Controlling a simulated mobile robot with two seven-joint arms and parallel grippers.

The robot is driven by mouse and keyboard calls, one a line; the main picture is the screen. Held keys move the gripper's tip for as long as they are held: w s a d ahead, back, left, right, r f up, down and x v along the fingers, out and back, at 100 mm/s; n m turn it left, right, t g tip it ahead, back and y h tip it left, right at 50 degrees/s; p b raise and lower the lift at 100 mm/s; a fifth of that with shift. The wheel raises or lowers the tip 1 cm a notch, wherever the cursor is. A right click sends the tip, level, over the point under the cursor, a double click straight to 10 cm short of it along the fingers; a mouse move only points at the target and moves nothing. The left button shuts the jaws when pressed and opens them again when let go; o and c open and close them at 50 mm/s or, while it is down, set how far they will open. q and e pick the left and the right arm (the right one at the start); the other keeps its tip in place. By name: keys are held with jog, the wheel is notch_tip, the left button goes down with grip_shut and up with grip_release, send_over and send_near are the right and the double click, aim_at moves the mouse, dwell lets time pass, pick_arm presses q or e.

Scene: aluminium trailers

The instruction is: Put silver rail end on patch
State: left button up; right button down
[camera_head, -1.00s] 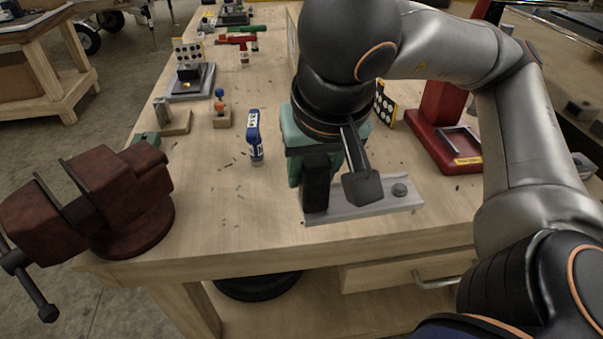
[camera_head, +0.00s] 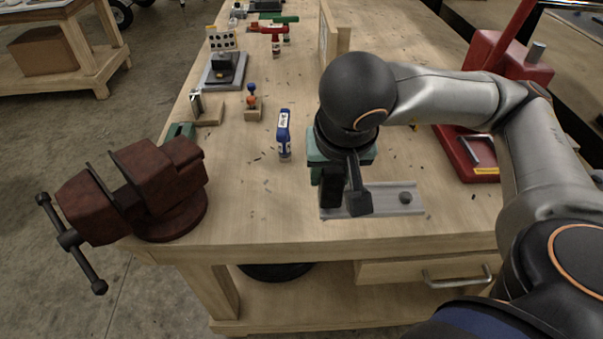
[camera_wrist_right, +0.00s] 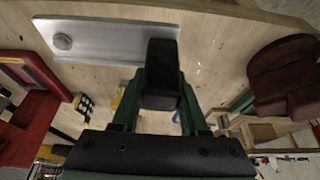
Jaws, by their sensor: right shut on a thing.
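The silver rail end (camera_head: 385,203) is a short flat aluminium channel with a round grey disc near its right end. It shows over the front of the workbench, and also at the top of the right wrist view (camera_wrist_right: 105,38). My right gripper (camera_head: 346,200) points down at its left end and is shut on it, the black fingers covering that end. I cannot tell whether the rail rests on the wood or hangs just above it. I cannot pick out the patch; the gripper and rail may hide it. My left gripper is not in view.
A dark red vise (camera_head: 150,190) stands at the bench's front left corner. A blue bottle (camera_head: 284,138) stands left of my gripper. A red stand (camera_head: 465,155) is at right. Small fixtures line the left edge. Bare wood (camera_head: 250,205) lies between vise and rail.

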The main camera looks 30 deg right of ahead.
jog(key=shift+w+p, duration=0.45)
jog(key=shift+p, duration=0.5)
jog(key=w+f, duration=0.7)
jog(key=shift+d+p, duration=0.1)
jog(key=shift+p, duration=0.2)
jog(key=f, duration=0.3)
jog(key=shift+w+f+p, duration=0.15)
jog(key=shift+w+p, duration=0.1)
jog(key=shift+p, duration=0.15)
jog(key=shift+f, duration=0.15)
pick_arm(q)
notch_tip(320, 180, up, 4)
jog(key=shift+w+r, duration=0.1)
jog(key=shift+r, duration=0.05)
